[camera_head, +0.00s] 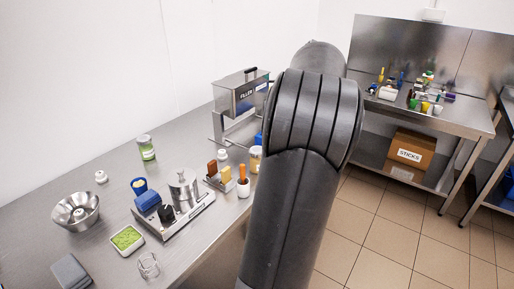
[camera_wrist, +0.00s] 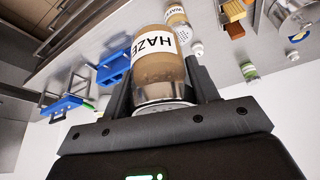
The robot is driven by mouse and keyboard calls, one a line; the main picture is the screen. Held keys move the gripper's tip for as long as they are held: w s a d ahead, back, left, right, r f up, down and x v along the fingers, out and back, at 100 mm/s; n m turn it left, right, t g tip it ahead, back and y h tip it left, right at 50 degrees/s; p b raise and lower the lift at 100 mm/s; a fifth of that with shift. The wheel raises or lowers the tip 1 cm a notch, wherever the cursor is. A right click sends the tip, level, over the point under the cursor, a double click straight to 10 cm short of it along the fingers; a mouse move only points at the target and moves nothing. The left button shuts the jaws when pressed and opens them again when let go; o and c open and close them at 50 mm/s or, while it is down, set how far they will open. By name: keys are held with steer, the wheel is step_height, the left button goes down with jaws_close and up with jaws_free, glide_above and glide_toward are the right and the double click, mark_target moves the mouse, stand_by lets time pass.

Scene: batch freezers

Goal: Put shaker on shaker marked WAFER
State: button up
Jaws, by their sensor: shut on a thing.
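My gripper (camera_wrist: 160,88) is shut on a shaker (camera_wrist: 162,75) with brown contents and a white label reading "HAZE", the rest of the word being cut off by the curve. Beyond it in the wrist view is another shaker (camera_wrist: 178,17) whose partly seen label begins "WAF". In the head view a jar with a pale label (camera_head: 255,158), probably the WAFER one, stands on the counter just left of my arm. My arm hides the gripper and the held shaker there.
The FILLER container (camera_head: 240,95) is farther back. Blue-handled items (camera_wrist: 115,66) lie left of the held shaker in the wrist view.

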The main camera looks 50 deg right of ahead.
steer(key=shift+w+a+f, duration=0.2)
steer(key=shift+w+f, duration=1.6)
steer(key=shift+w, duration=0.1)
steer(key=shift+w+a+f, duration=0.25)
steer(key=shift+w+f, duration=1.55)
steer(key=shift+w, duration=0.05)
steer(key=shift+w+a+f, duration=0.2)
steer(key=shift+w+f, duration=1.6)
steer(key=shift+w, duration=0.1)
steer(key=o, duration=1)
steer(key=shift+f, duration=0.15)
steer(key=shift+o, duration=0.2)
steer(key=v, duration=1.2)
steer(key=shift+s, duration=0.1)
